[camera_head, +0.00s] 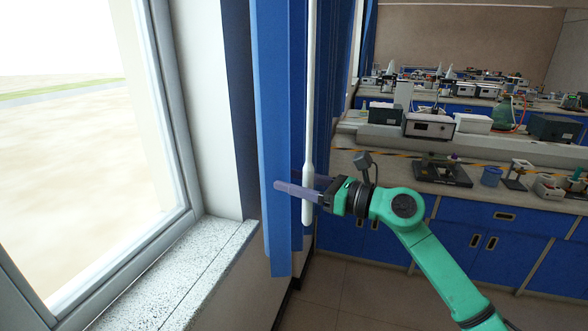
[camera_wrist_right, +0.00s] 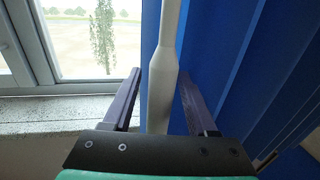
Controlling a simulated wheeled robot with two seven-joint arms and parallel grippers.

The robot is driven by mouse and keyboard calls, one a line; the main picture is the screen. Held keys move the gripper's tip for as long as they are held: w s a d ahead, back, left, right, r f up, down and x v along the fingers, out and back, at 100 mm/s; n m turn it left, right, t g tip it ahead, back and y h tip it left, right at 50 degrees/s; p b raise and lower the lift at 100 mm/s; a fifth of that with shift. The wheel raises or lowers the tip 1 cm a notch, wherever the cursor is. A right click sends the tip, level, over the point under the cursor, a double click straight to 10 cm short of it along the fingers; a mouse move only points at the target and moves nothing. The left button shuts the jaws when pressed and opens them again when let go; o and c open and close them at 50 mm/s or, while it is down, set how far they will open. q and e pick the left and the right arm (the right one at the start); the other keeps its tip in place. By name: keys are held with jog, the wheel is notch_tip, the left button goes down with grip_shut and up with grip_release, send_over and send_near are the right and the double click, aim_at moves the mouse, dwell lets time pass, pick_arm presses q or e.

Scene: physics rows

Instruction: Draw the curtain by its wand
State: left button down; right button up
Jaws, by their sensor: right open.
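The blue curtain (camera_head: 278,120) hangs bunched beside the window in the head view, and its folds fill the right of the right wrist view (camera_wrist_right: 220,50). The white wand (camera_head: 309,130) hangs upright in front of it, with a thicker handle at its lower end. My right gripper (camera_head: 298,186) is open at the height of the handle. In the right wrist view the wand's handle (camera_wrist_right: 161,95) stands between the two fingers of the right gripper (camera_wrist_right: 158,95), with a gap visible on each side. My left gripper is not in view.
The window (camera_head: 80,130) and its speckled sill (camera_head: 170,275) lie to the left. A lab bench (camera_head: 400,170) with blue cabinets and instruments stands to the right, behind my right arm. Further benches stand at the back. The floor (camera_head: 340,300) below shows clear.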

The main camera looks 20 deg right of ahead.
grip_shut()
dwell(1.5)
